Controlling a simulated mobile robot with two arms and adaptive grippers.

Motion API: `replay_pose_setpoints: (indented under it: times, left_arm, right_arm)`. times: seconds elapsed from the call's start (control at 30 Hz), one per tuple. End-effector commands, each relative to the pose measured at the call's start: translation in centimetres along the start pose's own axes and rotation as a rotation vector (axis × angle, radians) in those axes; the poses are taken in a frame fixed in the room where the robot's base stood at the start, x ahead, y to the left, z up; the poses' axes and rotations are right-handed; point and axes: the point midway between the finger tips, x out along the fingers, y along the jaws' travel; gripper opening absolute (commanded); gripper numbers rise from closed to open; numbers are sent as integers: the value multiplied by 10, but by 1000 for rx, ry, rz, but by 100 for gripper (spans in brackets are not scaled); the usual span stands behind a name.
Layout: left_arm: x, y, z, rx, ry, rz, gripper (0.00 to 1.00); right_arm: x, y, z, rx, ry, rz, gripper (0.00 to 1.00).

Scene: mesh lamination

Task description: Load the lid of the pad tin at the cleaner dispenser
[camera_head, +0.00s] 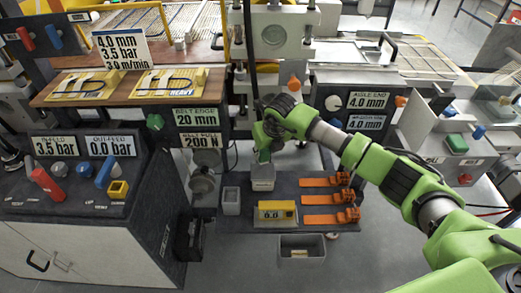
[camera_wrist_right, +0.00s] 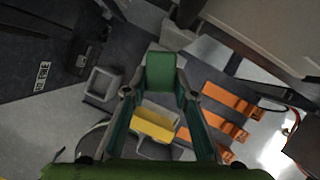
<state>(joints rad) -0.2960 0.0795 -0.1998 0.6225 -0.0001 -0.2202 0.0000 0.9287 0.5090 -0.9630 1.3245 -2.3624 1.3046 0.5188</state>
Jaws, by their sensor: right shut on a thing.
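My right gripper (camera_head: 264,148) comes in from the right and points down above the dark bench shelf. It is shut on a small green block (camera_wrist_right: 160,72), held between its two fingertips. The block also shows in the head view (camera_head: 264,156), just over an open-looking light grey box (camera_head: 263,184). I cannot tell whether the block touches the box. I cannot tell which thing is the pad tin, its lid or the cleaner dispenser. My left gripper is not in view.
A grey tray (camera_head: 302,245) sits below. Machine panels flank the shelf.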

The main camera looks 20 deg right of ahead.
Motion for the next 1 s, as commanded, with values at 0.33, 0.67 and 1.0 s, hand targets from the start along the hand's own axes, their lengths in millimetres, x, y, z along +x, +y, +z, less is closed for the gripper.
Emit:
replay_pose_setpoints:
  times: [0.33,0.67,1.0]
  left_arm:
    - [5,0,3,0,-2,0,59]
    - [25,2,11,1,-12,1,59]
    - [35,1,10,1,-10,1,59]
  right_arm:
    - [14,-6,-3,81,0,-33,0]
    - [44,-5,-16,79,0,-32,0]
    - [61,-6,-23,78,0,-32,0]
